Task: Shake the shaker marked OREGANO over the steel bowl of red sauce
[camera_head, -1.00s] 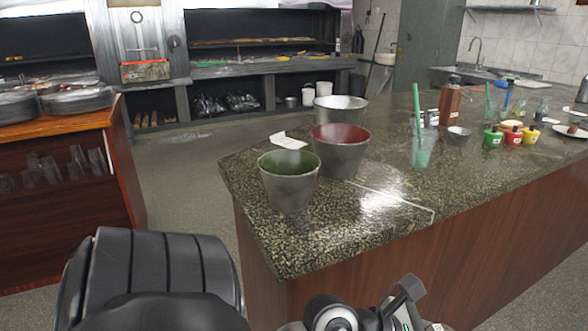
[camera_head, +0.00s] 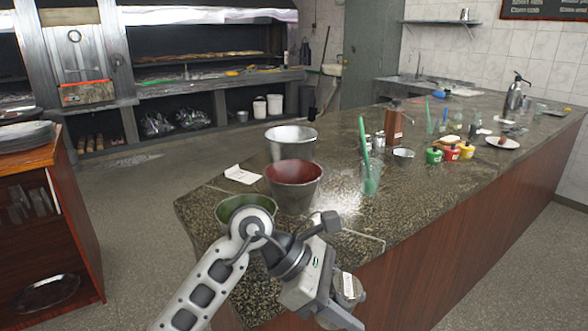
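The steel bowl of red sauce (camera_head: 293,196) stands upright near the counter's left end, its red inside visible from above. My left gripper (camera_head: 343,300) is in front of it, lower right in the picture. It appears shut on a small shaker (camera_head: 350,288) with a pale label, too small to read, so I cannot confirm OREGANO. The shaker is tilted, apart from the bowl, and partly hidden by the gripper. My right gripper is not in view.
A steel bowl with green inside (camera_head: 230,209) stands left of the red one, partly behind my arm. An empty-looking steel bowl (camera_head: 291,143) is behind. A glass with a green straw (camera_head: 370,182) stands to the right. A white card (camera_head: 243,175) lies at left.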

